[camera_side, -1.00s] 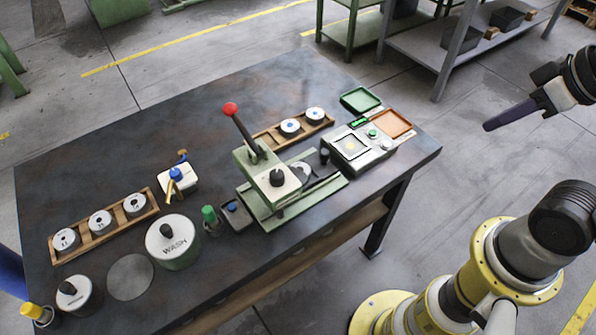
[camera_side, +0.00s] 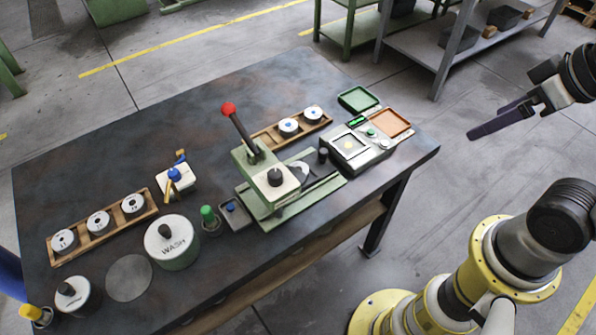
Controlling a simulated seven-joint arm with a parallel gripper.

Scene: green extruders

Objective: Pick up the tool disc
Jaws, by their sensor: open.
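My gripper (camera_side: 484,122) is open and empty, in the air beyond the table's right end, far from every disc. Several white-topped round discs are in view, and I cannot tell which is the tool disc. Three discs with small labels (camera_side: 99,222) sit in the wooden rack (camera_side: 75,248) at the left. Two discs with blue centres (camera_side: 289,127) sit in the wooden rack (camera_side: 263,141) at the back. A pale disc (camera_side: 299,171) lies at the green lever press (camera_side: 245,188), partly hidden by the press head.
A lidded WASH pot (camera_side: 172,258), a smaller lidded pot (camera_side: 77,309) and a flat grey round plate (camera_side: 129,278) stand at the front left. A scale-like device (camera_side: 365,160) with green and orange trays is at the right. The table's back left is clear.

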